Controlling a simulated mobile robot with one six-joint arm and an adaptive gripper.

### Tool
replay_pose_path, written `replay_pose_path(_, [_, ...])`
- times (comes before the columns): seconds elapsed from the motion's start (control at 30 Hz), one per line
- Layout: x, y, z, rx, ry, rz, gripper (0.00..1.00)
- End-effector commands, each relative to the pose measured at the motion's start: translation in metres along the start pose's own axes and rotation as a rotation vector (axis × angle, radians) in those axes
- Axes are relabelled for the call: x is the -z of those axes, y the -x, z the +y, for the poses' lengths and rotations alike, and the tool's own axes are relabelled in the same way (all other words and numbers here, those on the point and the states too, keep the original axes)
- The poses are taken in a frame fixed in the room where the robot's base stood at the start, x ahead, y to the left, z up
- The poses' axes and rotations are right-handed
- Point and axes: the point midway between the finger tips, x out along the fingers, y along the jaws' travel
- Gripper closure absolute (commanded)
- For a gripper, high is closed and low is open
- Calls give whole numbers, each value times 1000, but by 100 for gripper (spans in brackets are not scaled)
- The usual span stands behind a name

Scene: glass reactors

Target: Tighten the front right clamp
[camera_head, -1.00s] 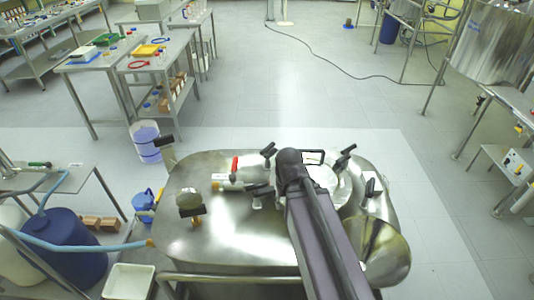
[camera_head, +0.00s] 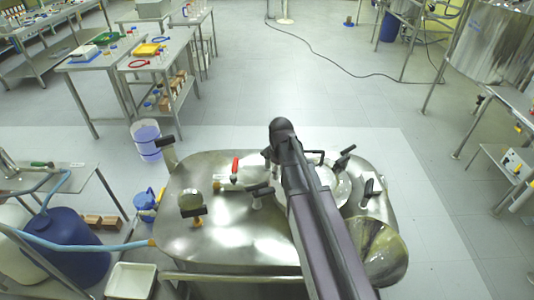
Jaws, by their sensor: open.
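A round lid (camera_head: 326,174) on the steel vessel top (camera_head: 225,235) is ringed by clamps with black handles. One clamp (camera_head: 369,190) is at the lid's right, towards the near side. Another clamp (camera_head: 345,157) is at the far right, and one (camera_head: 260,196) is at the near left. My arm crosses the lid from the lower right and hides its middle and some of the far left clamp. I cannot make out my gripper; it seems hidden behind my own arm. Whether any clamp is tight cannot be told.
A steel funnel (camera_head: 376,252) stands at the near right of the vessel top. A red-handled valve (camera_head: 235,168) and a capped port (camera_head: 190,202) are on the left. A blue hose (camera_head: 80,245) runs at the left. Floor right of the vessel is clear.

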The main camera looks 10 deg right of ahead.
Motion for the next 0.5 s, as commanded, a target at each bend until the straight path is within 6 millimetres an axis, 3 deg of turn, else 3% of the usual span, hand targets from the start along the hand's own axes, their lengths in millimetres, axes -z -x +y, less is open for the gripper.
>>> replay_pose_path(0.03, [14, 4, 15, 0, 74, 0, 43])
replay_pose_path(0.5, [95, 20, 100, 0, 810, 1, 43])
